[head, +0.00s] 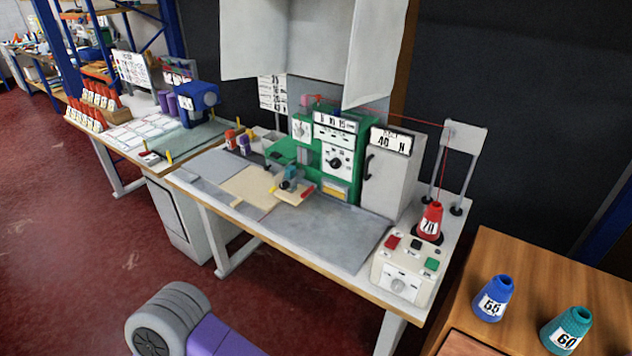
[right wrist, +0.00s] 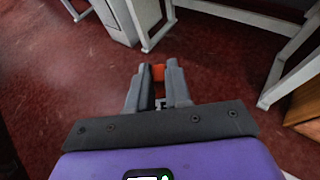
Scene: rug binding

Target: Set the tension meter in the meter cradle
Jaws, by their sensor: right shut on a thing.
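In the right wrist view my right gripper (right wrist: 158,88) is shut on a small orange-red thing (right wrist: 158,72). Only its end shows between the grey fingers, so I cannot tell whether it is the tension meter. It is held above the red floor, away from the benches. I cannot clearly pick out the meter cradle in the head view. A small dark and white item (head: 149,157) between yellow posts on the left bench is too small to identify. My left gripper is not in view.
The main bench (head: 330,252) carries a green machine (head: 338,150), a grey cabinet (head: 390,178), a control box (head: 405,268) and a red cone (head: 430,222). A wooden table (head: 500,262) at right holds a blue cone (head: 493,299) and a teal cone (head: 566,329). The floor in front is clear.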

